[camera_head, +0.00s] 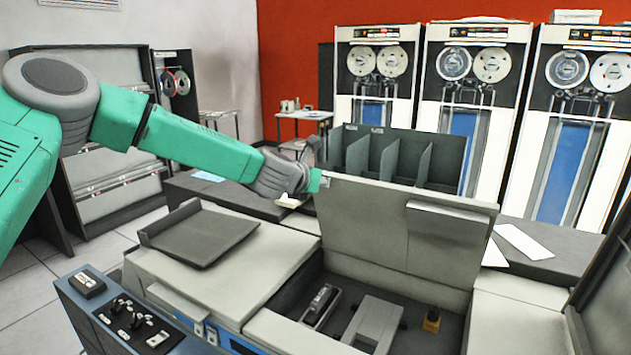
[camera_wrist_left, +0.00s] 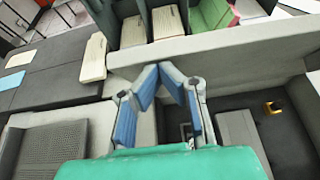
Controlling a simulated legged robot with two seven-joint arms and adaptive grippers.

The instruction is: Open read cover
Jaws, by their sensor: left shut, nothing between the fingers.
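The read cover (camera_head: 385,235) is a flat grey panel standing raised, tilted up from the card machine (camera_head: 230,260). The well beneath it is exposed. In the left wrist view the cover (camera_wrist_left: 235,52) shows as a pale band across the upper part. My left gripper (camera_head: 318,180) is at the cover's upper left corner in the head view. In the left wrist view its blue-padded fingers (camera_wrist_left: 166,72) come together at the tips, with nothing between them, close to the cover. I cannot tell whether they touch it. My right gripper is not in view.
A dark card rack (camera_head: 395,158) stands behind the cover. A dark tray (camera_head: 200,236) lies on the machine's left top, above a control panel (camera_head: 120,320). Loose cards (camera_head: 523,241) lie on the right counter. Tall tape cabinets (camera_head: 470,100) line the back.

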